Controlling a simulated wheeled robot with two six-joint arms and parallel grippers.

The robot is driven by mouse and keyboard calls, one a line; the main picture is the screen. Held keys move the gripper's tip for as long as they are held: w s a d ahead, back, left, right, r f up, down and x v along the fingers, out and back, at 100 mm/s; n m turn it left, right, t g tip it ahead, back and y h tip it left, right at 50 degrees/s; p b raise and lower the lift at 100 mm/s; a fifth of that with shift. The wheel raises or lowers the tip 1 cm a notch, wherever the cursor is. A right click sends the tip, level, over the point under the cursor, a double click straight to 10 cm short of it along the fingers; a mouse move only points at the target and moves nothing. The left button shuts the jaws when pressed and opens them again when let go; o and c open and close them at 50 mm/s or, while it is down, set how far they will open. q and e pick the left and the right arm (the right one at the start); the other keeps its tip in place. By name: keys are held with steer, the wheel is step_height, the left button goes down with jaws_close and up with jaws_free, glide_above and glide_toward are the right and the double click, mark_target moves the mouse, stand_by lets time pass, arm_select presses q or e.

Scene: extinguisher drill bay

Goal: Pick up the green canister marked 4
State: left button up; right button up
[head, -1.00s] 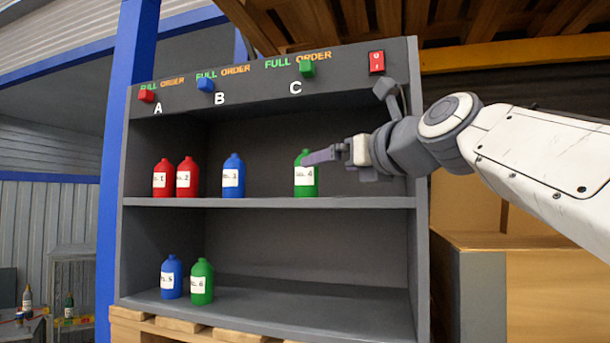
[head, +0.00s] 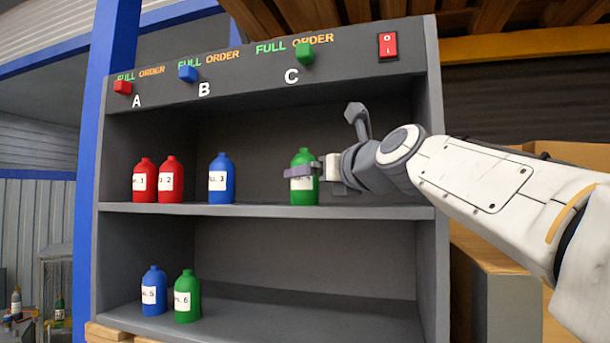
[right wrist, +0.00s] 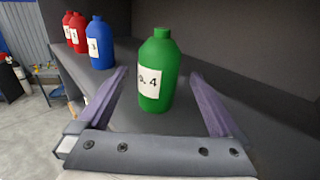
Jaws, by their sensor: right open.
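The green canister marked 4 (head: 304,178) stands upright on the upper shelf (head: 262,210), at its right part. In the right wrist view the green canister (right wrist: 160,72) shows its white label with a 4. My right gripper (head: 302,171) is at the canister, its arm coming in from the right. In the right wrist view the open right gripper (right wrist: 162,90) has one purple finger on each side of the canister, with gaps to both. My left gripper is in neither view.
On the upper shelf stand a blue canister (head: 221,180) and two red canisters (head: 145,181) (head: 171,180). Below are a blue canister (head: 153,291) and a green canister (head: 187,297). The cabinet's right side wall (head: 430,120) is close to my right arm.

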steer(key=p+x, duration=0.1)
steer(key=x, duration=0.3)
steer(key=shift+p, duration=0.35)
steer(key=shift+w+a, duration=0.1)
steer(key=shift+w, duration=0.05)
steer(key=shift+f, duration=0.1)
jaws_close()
